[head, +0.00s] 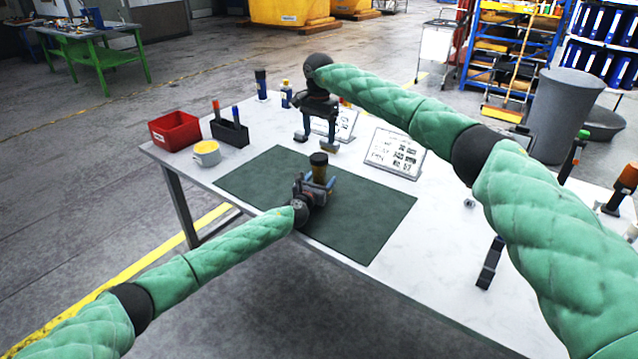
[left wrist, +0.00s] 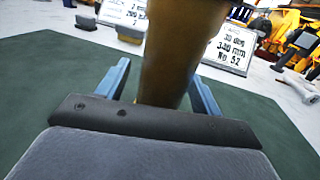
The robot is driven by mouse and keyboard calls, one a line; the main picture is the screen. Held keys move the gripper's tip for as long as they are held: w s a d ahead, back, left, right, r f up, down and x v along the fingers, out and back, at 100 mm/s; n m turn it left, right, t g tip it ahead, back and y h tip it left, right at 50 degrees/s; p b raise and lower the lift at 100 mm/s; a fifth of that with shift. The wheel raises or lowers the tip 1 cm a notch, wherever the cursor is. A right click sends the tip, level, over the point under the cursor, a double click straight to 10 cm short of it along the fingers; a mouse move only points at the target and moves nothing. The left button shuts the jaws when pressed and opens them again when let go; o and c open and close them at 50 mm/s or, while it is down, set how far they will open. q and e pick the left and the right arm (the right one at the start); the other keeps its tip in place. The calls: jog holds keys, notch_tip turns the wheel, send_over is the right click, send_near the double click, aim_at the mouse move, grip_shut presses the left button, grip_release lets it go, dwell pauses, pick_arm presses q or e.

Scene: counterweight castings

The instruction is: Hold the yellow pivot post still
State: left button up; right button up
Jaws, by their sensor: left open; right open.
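The yellow pivot post (head: 319,173) stands upright on the dark green mat (head: 375,215), with a dark cap on top. My left gripper (head: 318,184) is low over the mat at the post, its jaws open on either side of it. In the left wrist view the brownish-yellow post (left wrist: 172,55) rises between the two blue fingers (left wrist: 160,90), with a gap visible beside it. The post's foot is hidden by the gripper. My right gripper (head: 316,143) is open and empty, pointing down above the table behind the mat.
Printed cards (head: 396,153) stand behind the mat. A dark tool (head: 490,262) lies at the front right. The mat's right part is clear.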

aim_at(319, 156)
pick_arm(q)
jog(key=shift+w+d, duration=0.1)
jog(key=shift+w, duration=0.05)
jog(key=c, duration=1.3)
grip_shut()
pick_arm(e)
jog(key=shift+f, duration=0.15)
jog(key=m, duration=0.3)
jog(key=shift+m, duration=0.4)
jog(key=m, duration=0.5)
jog(key=shift+f, duration=3.85)
